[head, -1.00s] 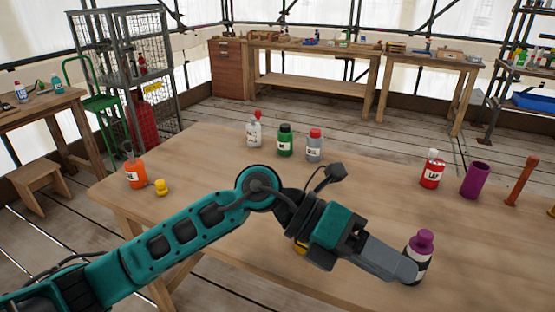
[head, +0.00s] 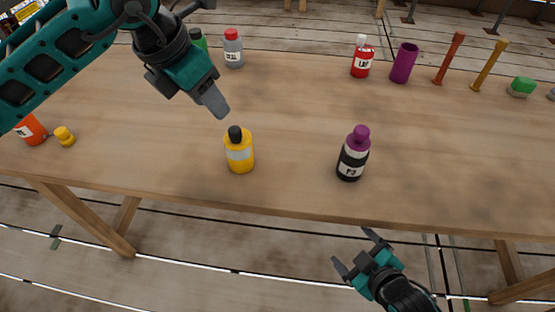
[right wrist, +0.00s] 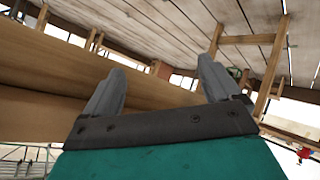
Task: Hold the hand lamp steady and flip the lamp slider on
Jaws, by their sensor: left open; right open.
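I cannot pick out a hand lamp or a lamp slider in either view. In the head view my left gripper (head: 213,100) is over the table, above and left of a yellow bottle with a black cap (head: 240,153), apart from it and holding nothing visible. My right gripper (head: 354,250) is open and empty in front of the table's near edge, below the black bottle with a purple cap (head: 352,157). The right wrist view shows its two fingers (right wrist: 162,75) spread with nothing between them.
The wooden table (head: 290,115) is clear in its middle. An orange bottle (head: 32,131) and a small yellow object (head: 65,136) are at the left. A red bottle (head: 362,58), a purple cup (head: 404,63), two upright sticks and a green block (head: 521,86) stand along the right back.

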